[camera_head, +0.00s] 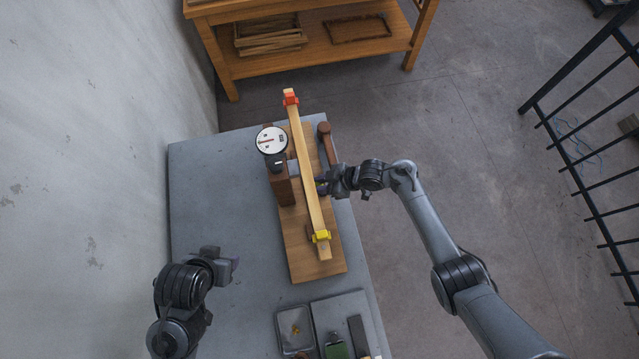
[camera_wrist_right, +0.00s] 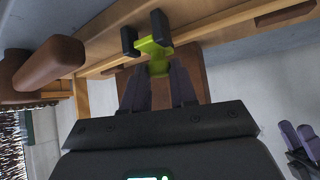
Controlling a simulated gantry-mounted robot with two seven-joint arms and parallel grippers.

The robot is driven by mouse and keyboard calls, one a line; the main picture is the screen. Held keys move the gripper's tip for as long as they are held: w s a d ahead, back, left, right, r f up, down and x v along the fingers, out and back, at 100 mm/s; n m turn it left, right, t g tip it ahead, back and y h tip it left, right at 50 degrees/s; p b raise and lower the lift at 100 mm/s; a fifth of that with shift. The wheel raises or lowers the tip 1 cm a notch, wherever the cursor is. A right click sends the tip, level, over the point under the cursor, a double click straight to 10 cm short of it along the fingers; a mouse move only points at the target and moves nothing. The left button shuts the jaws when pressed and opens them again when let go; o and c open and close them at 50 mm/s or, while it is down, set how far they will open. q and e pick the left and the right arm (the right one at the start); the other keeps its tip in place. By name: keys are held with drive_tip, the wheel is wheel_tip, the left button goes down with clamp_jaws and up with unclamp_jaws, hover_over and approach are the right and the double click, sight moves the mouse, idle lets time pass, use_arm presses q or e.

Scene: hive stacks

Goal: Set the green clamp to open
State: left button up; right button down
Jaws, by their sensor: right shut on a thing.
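The green clamp (camera_wrist_right: 155,66) shows bright yellow-green in the right wrist view, between the fingers of my right gripper and close against the wooden bar. In the head view my right gripper (camera_head: 322,186) is at the right side of the long pale wooden bar (camera_head: 307,170), about its middle, and hides the clamp there. It is shut on the clamp. Whether the clamp is open or closed is not clear. My left gripper (camera_head: 229,264) is over the left part of the table, empty and away from the bar; its finger gap is unclear.
The bar carries a red clamp (camera_head: 290,98) at its far end and a yellow clamp (camera_head: 320,237) at its near end. A white round dial (camera_head: 271,140) stands left of it. A brown handle (camera_head: 325,142) is on the right. Trays (camera_head: 296,344) lie at the front; the table's left side is clear.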

drive_tip(key=y+b, duration=0.1)
drive_tip(key=b, duration=0.2)
drive_tip(key=d+y+b, duration=0.1)
drive_tip(key=y+b, duration=0.1)
drive_tip(key=b, duration=0.1)
drive_tip(key=d+m+y+b, duration=0.1)
drive_tip(key=y+b, duration=0.1)
drive_tip(key=b, duration=0.1)
drive_tip(key=shift+w+f, duration=0.2)
drive_tip(key=shift+f, duration=0.2)
drive_tip(key=shift+d+r+y+b, duration=0.15)
drive_tip(key=shift+r+y+b, duration=0.05)
drive_tip(key=shift+y+b, duration=0.55)
drive_tip(key=c, duration=1)
unclamp_jaws()
drive_tip(key=shift+o, duration=0.3)
drive_tip(key=v, duration=1.1)
